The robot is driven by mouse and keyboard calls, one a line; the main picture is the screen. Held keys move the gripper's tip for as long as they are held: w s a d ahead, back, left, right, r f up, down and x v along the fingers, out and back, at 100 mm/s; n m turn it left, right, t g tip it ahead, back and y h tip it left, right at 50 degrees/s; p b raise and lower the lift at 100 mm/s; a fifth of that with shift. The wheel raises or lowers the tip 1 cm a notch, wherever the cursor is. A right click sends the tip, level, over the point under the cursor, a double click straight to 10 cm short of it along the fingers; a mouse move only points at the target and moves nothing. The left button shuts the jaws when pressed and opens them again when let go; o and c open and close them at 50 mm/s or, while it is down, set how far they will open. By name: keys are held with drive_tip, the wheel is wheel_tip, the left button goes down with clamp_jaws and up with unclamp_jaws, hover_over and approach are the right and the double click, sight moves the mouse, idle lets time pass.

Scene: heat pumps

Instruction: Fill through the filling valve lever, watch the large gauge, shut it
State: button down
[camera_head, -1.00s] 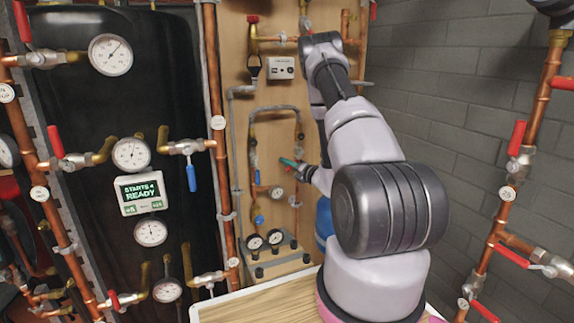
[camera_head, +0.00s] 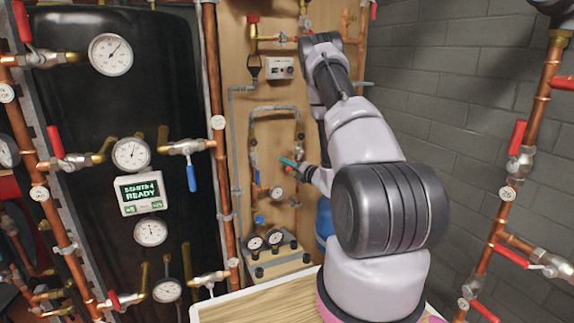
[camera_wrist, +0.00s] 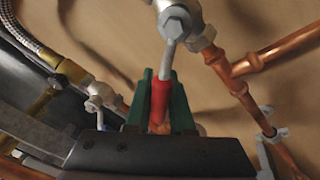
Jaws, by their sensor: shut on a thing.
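My gripper (camera_wrist: 158,110) has green fingers that are closed around a red lever handle (camera_wrist: 160,98) in the wrist view. The lever's grey shank runs up to a metal valve body (camera_wrist: 180,20) on copper pipework. In the head view my gripper (camera_head: 291,163) is at the board's pipe loop, and the lever is too small to make out there. A round white gauge (camera_head: 277,192) sits just below my gripper. Two dark-rimmed gauges (camera_head: 254,242) (camera_head: 275,237) stand lower on a box. I cannot read their needles.
A black tank (camera_head: 90,100) with several gauges and a green-lit display (camera_head: 141,190) stands left. A braided hose (camera_wrist: 35,40) and a second valve (camera_wrist: 102,92) are close by in the wrist view. Copper pipes with red levers (camera_head: 516,138) run along the right.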

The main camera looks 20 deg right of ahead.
drive_tip(key=shift+r, duration=0.1)
idle(0.3)
drive_tip(key=shift+a+r+m+t+h, duration=0.15)
drive_tip(key=shift+r+m+t, duration=0.4)
drive_tip(key=shift+m, duration=0.8)
drive_tip(key=shift+a+r+m+t+h, duration=0.1)
drive_tip(key=shift+a+r+m+t, duration=0.15)
drive_tip(key=shift+r+m, duration=0.8)
drive_tip(key=shift+a+r+m+t+h, duration=0.15)
drive_tip(key=shift+r+m+t, duration=0.3)
drive_tip(key=shift+m, duration=1.15)
drive_tip(key=c, duration=0.8)
unclamp_jaws()
drive_tip(key=shift+s, duration=0.15)
drive_tip(key=v, duration=1)
drive_tip(key=shift+s+d, duration=0.15)
drive_tip(key=shift+s, duration=0.15)
